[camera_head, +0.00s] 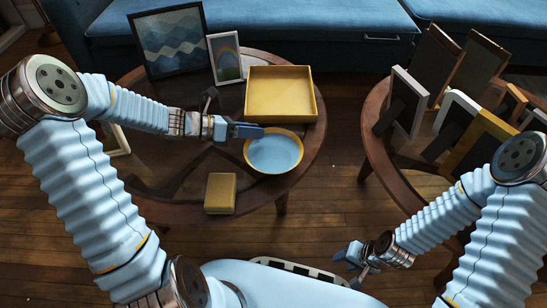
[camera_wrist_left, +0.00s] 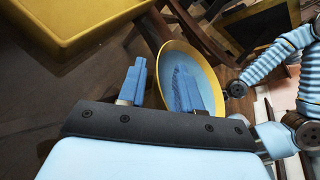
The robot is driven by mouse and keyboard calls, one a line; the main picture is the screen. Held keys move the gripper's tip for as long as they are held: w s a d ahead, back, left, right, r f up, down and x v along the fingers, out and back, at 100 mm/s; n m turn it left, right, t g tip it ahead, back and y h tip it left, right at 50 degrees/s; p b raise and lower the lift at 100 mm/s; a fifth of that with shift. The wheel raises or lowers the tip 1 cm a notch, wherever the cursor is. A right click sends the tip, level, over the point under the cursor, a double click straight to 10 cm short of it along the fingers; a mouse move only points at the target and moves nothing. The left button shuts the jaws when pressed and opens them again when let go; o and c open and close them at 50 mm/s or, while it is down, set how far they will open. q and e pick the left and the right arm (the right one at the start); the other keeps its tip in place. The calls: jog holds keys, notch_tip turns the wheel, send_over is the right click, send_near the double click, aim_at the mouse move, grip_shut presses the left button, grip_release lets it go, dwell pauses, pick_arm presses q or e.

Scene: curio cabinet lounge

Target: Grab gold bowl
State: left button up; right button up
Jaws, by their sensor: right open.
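The gold bowl (camera_head: 274,169), gold at the rim with a light blue inside, sits at the front right of the dark round wooden table. It also shows in the left wrist view (camera_wrist_left: 211,77). My left gripper (camera_head: 250,130) reaches in from the left at the bowl's far rim. In the left wrist view its two blue fingers (camera_wrist_left: 160,86) are apart, one outside the rim and one over the blue inside; contact cannot be told. My right gripper (camera_head: 352,262) is open and empty, low in front of the tables.
A yellow square tray (camera_head: 281,118) stands just behind the bowl. A small yellow box (camera_head: 220,193) lies left of the bowl. Framed pictures (camera_head: 168,42) stand at the table's back. A second round table (camera_head: 376,152) at right holds several frames. A blue sofa (camera_head: 300,50) is behind.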

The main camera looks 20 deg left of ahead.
pick_arm(q)
jog(key=x, duration=0.3)
jog(key=shift+w+d+b, duration=0.1)
jog(key=shift+d+b, duration=0.15)
jog(key=shift+b, duration=0.05)
grip_shut()
jog(key=shift+r, duration=0.1)
dwell(1.0)
